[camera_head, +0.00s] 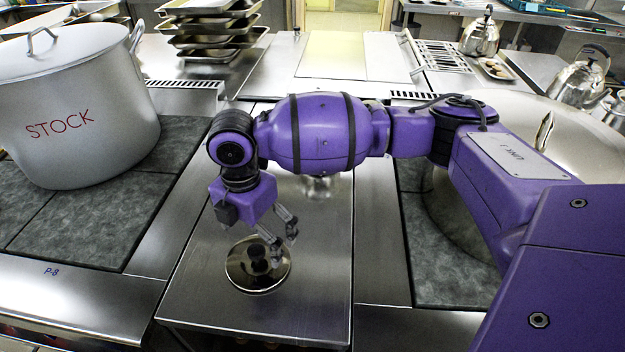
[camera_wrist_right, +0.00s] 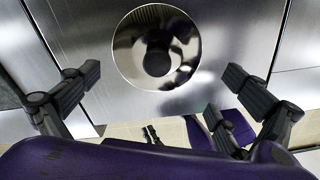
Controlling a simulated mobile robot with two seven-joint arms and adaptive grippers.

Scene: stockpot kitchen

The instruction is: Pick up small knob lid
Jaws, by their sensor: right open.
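The small knob lid (camera_head: 240,271) is a round, shiny metal disc with a black knob in its middle. It lies flat on the steel counter (camera_head: 310,290) in front of me. My right gripper (camera_head: 283,242) is above the lid, close to its knob, with its fingers pointing down. In the right wrist view the lid (camera_wrist_right: 183,75) lies ahead, beyond the fingertips, and its knob stands clear of them. The right gripper's fingers (camera_wrist_right: 160,78) are spread wide with nothing between them. My left gripper is not in the head view.
A big pot marked STOCK (camera_head: 75,125) stands on the left burners. A large metal lid (camera_head: 540,135) is behind my right arm. Stacked trays (camera_head: 210,25) and kettles (camera_head: 578,80) stand farther back. The counter around the small lid is clear.

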